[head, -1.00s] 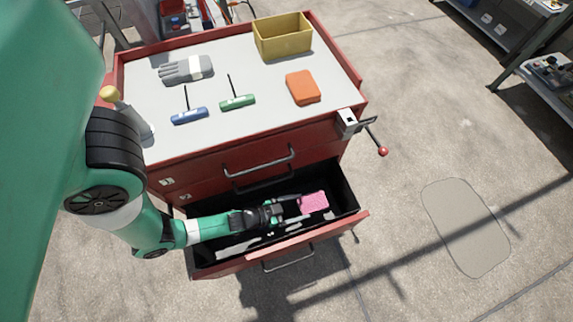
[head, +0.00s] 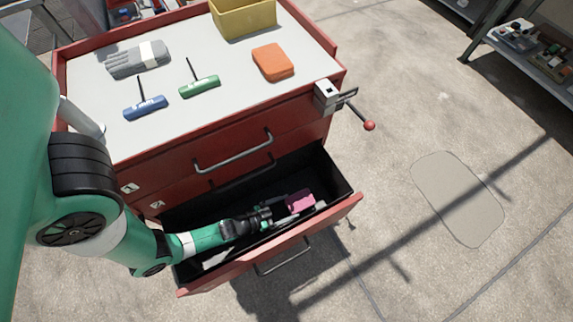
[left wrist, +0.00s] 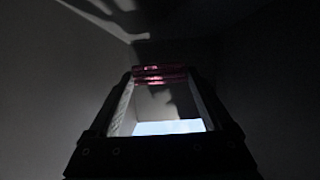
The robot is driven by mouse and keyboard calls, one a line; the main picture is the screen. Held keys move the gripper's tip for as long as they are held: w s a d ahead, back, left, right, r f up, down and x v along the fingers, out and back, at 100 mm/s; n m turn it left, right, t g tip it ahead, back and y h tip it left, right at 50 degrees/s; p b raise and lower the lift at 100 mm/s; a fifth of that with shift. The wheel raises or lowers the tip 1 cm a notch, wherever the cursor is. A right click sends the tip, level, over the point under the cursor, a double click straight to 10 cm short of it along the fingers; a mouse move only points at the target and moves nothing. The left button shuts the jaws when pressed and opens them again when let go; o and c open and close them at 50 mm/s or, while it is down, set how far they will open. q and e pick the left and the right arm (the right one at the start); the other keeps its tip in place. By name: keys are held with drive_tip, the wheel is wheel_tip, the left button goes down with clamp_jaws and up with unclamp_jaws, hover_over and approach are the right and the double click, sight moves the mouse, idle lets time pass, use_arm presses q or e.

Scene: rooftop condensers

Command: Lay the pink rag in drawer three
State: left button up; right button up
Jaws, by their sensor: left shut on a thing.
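The pink rag (head: 299,200) is inside the open drawer (head: 330,208) of the red tool cabinet, the drawer below the closed fronts. My left gripper (head: 297,207) reaches down into this drawer and is shut on the rag. In the left wrist view the rag (left wrist: 160,74) shows as a dim pink strip across the fingertips, with dark drawer walls around. I cannot tell whether the rag touches the drawer floor. My right gripper is not in view.
On the cabinet top (head: 215,115) lie grey gloves (head: 138,59), a blue T-handle tool (head: 146,107), a green one (head: 199,86), an orange block (head: 273,62) and a yellow bin (head: 243,15). A vise (head: 328,95) juts from the right corner. The concrete floor at right is clear.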

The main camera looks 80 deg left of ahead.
use_arm(q)
drive_tip(key=shift+f, duration=0.5)
drive_tip(key=o, duration=1.1)
